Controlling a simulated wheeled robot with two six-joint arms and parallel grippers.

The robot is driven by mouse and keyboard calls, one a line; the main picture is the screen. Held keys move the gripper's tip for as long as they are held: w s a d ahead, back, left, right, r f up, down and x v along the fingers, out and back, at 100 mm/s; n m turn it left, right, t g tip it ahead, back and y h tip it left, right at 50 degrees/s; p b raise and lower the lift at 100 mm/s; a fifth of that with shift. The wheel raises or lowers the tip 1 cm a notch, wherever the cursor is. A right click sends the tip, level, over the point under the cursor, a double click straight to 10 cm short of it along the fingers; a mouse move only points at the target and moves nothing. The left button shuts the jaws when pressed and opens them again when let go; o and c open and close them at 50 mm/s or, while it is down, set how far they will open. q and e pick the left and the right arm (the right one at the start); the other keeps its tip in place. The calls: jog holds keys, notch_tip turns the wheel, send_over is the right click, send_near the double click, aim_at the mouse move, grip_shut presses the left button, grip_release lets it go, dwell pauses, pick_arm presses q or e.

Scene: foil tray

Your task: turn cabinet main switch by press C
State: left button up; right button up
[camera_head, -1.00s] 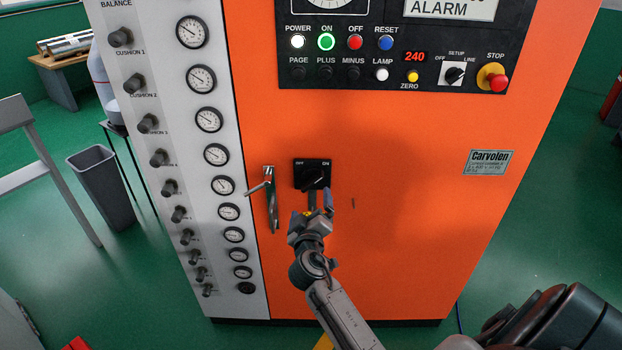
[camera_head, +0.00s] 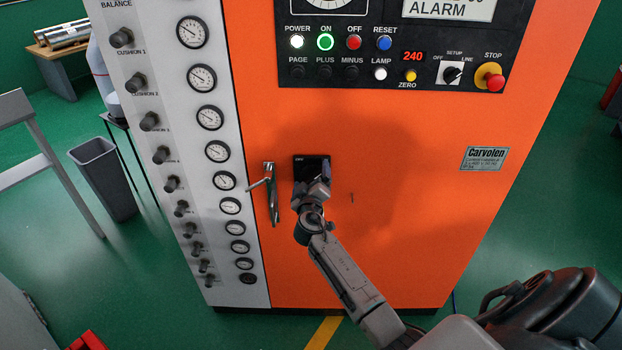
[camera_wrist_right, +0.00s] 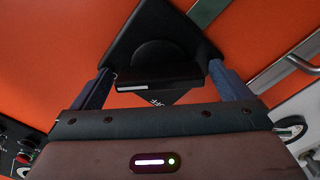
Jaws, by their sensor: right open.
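The main switch is a black square plate (camera_head: 299,165) with a rotary handle on the orange cabinet front (camera_head: 420,220). In the head view my right gripper (camera_head: 315,184) is in front of it and hides most of the plate and the handle. In the right wrist view the switch handle (camera_wrist_right: 160,82), a black bar with a white mark, lies between the two blue-grey fingers of the gripper (camera_wrist_right: 158,88). The fingers are apart, one on each side of the handle, and I see gaps beside it. My left gripper is not in view.
A metal door handle (camera_head: 271,192) sticks out just left of the switch. The button panel (camera_head: 390,65) with a red stop button (camera_head: 495,83) is above. A grey bin (camera_head: 105,180) stands on the floor.

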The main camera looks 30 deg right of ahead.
jog(key=c, duration=1)
jog(key=shift+n, duration=0.4)
jog(key=shift+f+n+b, duration=0.1)
jog(key=shift+n+b, duration=0.25)
jog(key=shift+n, duration=0.65)
jog(key=n, duration=0.3)
jog(key=shift+n, duration=0.3)
jog(key=n, duration=0.5)
jog(key=shift+n+p, duration=0.3)
jog(key=shift+p, duration=0.05)
jog(key=n+p, duration=0.1)
jog(key=n, duration=0.4)
jog(key=shift+f+n+p, duration=0.1)
jog(key=shift+n+p, duration=0.3)
jog(key=shift+n, duration=0.3)
